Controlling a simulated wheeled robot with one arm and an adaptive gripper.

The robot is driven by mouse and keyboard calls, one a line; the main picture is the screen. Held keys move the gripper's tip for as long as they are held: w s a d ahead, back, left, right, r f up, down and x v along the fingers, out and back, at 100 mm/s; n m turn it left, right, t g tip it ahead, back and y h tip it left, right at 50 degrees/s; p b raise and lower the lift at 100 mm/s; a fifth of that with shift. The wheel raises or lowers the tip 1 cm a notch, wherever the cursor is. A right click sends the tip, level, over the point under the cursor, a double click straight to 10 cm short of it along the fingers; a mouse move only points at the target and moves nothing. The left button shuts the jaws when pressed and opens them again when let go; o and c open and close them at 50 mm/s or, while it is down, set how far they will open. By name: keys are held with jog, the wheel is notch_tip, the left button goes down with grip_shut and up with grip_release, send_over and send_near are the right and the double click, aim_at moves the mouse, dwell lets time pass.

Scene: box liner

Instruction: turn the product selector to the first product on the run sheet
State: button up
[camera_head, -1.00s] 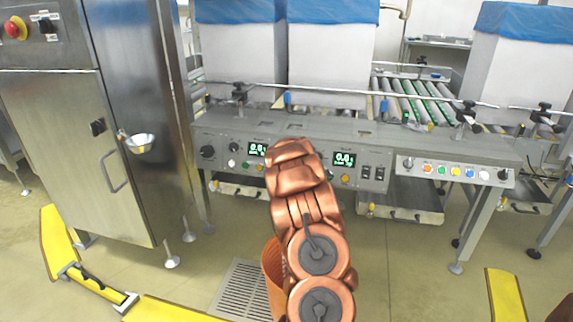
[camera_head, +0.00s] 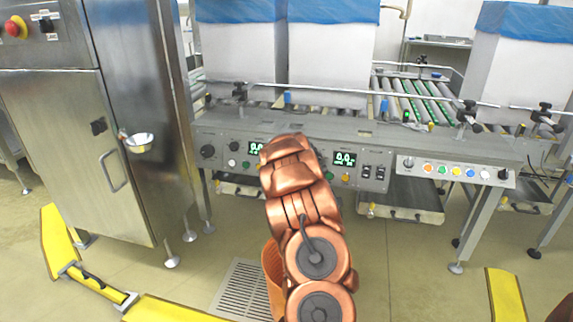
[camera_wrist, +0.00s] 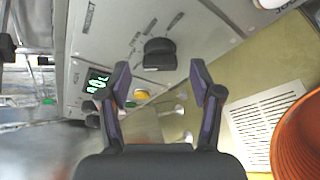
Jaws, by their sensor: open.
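A black knob (camera_wrist: 160,53) sits on the grey control panel (camera_wrist: 120,30) in the wrist view, with small printed marks around it that I cannot read. My gripper (camera_wrist: 160,78) is open and empty, its two fingers apart and pointing toward the knob. The knob appears between and just beyond the fingertips, with no visible contact. In the head view, my arm hides the gripper and part of the control panel (camera_head: 225,140). Another black knob (camera_head: 207,151) shows at that panel's left end. No run sheet can be made out.
A lit green display (camera_wrist: 97,82) and a yellow button (camera_wrist: 141,93) lie beside the knob. An orange bin (camera_wrist: 300,140) and a floor grate (camera_wrist: 262,118) are at the right of the wrist view. A steel cabinet (camera_head: 125,120) stands left in the head view.

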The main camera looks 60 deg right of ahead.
jog(key=v, duration=1)
jog(key=shift+d, duration=0.1)
dwell(0.5)
jog(key=shift+r, duration=0.15)
